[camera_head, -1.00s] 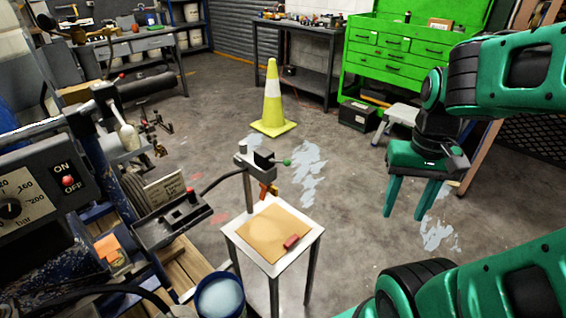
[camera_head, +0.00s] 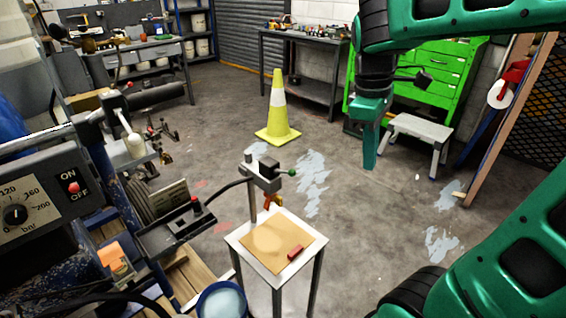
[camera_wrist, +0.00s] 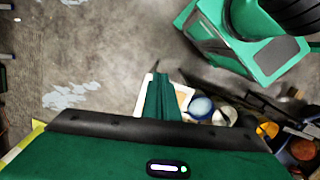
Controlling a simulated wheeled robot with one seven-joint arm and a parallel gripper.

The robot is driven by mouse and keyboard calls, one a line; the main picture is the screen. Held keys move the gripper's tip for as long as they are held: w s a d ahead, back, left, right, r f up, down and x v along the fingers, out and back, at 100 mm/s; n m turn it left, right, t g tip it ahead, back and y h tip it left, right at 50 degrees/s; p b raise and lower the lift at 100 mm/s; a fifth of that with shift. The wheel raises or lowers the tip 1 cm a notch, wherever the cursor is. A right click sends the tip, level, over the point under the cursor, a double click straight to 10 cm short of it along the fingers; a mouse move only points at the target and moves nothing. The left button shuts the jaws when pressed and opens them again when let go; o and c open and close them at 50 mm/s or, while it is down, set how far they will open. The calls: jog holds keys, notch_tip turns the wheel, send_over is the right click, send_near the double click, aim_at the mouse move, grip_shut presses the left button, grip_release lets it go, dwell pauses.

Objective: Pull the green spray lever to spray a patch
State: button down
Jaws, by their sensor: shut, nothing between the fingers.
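The green-knobbed spray lever (camera_head: 291,172) sticks out to the right of a grey spray head (camera_head: 262,178) on a post. An orange-red nozzle (camera_head: 272,201) hangs below the head, over a tan board (camera_head: 272,247) on a small white table (camera_head: 237,240). My gripper (camera_head: 369,165) is shut and empty, fingers pointing down, in the air to the right of the lever and apart from it in the picture. In the wrist view my shut fingers (camera_wrist: 161,82) cover part of the white table (camera_wrist: 184,96); I cannot make out the lever there.
A red block (camera_head: 295,251) lies on the board. A yellow cone (camera_head: 278,115) and a step stool (camera_head: 420,130) stand behind. Floor right of the table is clear.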

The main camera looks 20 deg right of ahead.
jog(key=w+a+r+n, duration=0.3)
jog(key=w+a+n, duration=0.2)
jog(key=a+n, duration=0.3)
jog(key=w+a+r+n, duration=0.3)
jog(key=w+a+n, duration=0.3)
jog(key=a, duration=0.6)
jog(key=shift+a+n+h, duration=0.2)
jog(key=shift+n+h, duration=0.2)
jog(key=shift+n, duration=0.6)
send_over(285, 172)
jog(key=s+a, duration=0.2)
jog(key=s, duration=0.1)
notch_tip(285, 172, down, 11)
jog(key=shift+w+d+f, duration=0.4)
jog(key=shift+d+f, duration=0.1)
jog(key=shift+s+a+t, duration=0.1)
jog(key=shift+s+t, duration=0.05)
jog(key=shift+t, duration=0.15)
